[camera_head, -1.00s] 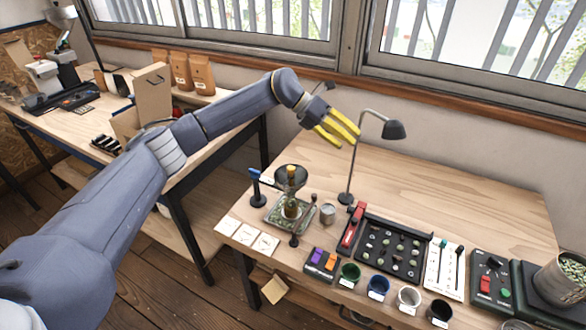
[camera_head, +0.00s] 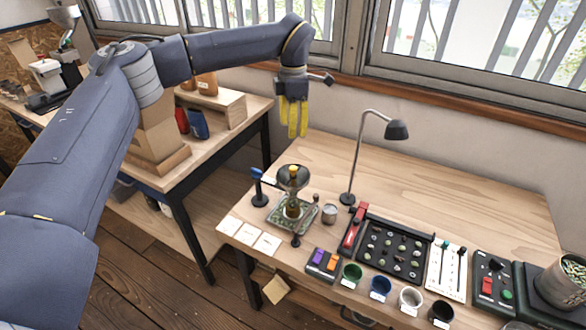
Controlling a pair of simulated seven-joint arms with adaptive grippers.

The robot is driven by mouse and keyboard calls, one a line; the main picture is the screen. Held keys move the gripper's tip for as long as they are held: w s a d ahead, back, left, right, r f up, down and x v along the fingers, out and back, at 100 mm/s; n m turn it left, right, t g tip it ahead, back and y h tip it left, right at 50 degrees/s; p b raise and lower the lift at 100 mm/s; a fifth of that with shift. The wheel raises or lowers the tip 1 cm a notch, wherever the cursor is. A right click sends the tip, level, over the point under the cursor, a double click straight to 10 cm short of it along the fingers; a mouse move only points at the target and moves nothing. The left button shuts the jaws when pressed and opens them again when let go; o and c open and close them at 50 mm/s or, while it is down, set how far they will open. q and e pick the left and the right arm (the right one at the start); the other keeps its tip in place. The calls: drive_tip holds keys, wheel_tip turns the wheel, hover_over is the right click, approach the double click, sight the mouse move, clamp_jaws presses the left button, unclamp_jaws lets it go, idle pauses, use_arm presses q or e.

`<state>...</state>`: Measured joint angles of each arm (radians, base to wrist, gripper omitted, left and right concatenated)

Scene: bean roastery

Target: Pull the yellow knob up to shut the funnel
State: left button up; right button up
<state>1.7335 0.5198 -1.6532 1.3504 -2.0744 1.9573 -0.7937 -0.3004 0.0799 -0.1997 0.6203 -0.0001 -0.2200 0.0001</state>
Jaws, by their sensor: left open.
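The yellow knob (camera_head: 294,170) shows at the top middle of the funnel (camera_head: 291,181). The funnel is a dark, wide-mouthed cone on a small stand over a green-patterned tray (camera_head: 273,218), near the left end of the front table. My left gripper (camera_head: 292,134) is open and empty. Its yellow fingers point down, and in the picture they are just above the funnel, apart from the knob. How far the fingers are from the knob in depth is hard to tell. My right gripper is not in view.
A blue-handled post (camera_head: 257,187) stands left of the funnel, and a metal cup (camera_head: 329,213) stands right of it. A desk lamp (camera_head: 396,130) rises behind. A black bean tray (camera_head: 393,250) lies to the right. The table's back is clear.

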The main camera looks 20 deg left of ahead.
sight(293, 167)
use_arm(q)
wheel_tip(293, 167, down, 16)
drive_tip(key=shift+r, duration=0.25)
idle(0.3)
drive_tip(key=shift+c, duration=0.5)
clamp_jaws()
